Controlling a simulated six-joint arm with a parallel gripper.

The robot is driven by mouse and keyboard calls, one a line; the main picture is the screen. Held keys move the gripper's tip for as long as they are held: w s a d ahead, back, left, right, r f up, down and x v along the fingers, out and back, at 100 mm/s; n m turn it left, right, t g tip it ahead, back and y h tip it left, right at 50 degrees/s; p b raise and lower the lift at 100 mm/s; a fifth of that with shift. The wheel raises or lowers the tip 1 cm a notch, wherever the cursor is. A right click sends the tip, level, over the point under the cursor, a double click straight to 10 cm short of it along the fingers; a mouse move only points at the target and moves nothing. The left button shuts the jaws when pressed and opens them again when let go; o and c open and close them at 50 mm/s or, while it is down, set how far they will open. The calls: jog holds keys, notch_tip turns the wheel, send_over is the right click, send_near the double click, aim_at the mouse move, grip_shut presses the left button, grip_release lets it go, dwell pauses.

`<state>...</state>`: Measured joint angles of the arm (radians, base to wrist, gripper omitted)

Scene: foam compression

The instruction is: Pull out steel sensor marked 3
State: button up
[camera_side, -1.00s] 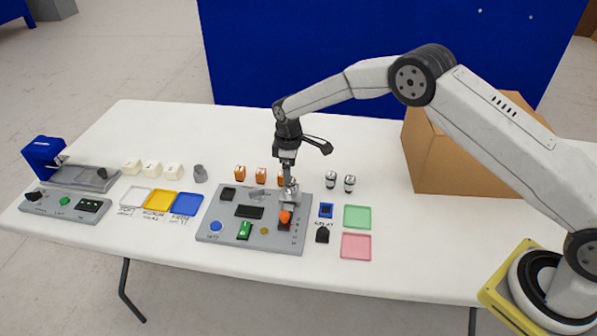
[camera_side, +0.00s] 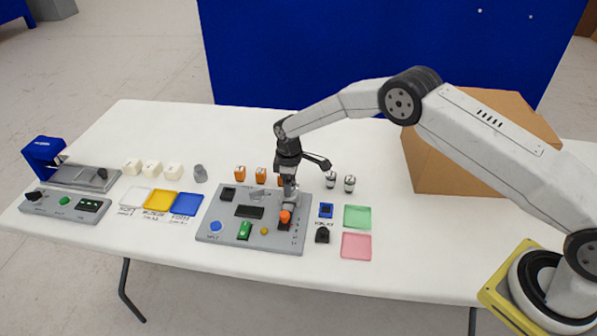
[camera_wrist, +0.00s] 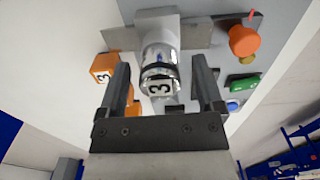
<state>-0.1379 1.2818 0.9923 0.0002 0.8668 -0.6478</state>
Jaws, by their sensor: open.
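The steel sensor marked 3 (camera_wrist: 160,72) is a shiny cylinder with a black band and a label reading 3. In the wrist view it sits against a grey holder on the panel and lies between the two fingers of my gripper (camera_wrist: 161,82). Gaps show between the sensor and both fingers, so the jaws are open around it. In the side view my gripper (camera_side: 288,196) is low over the right part of the grey control panel (camera_side: 212,252), and it mostly hides the sensor there.
An orange knob (camera_side: 285,216) stands just in front of my gripper. Several orange blocks (camera_side: 240,173) stand behind the panel. Two more steel sensors (camera_side: 349,183) stand to the right. Green (camera_side: 357,217) and pink (camera_side: 356,246) trays lie at right. A cardboard box (camera_side: 450,165) stands behind them.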

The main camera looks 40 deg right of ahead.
dwell(0.8)
grip_shut()
jog(key=shift+r, duration=0.8)
jog(key=shift+r, duration=0.35)
jog(key=shift+r, duration=0.35)
jog(key=shift+r, duration=0.35)
jog(key=shift+r, duration=0.7)
jog(key=shift+r, duration=0.35)
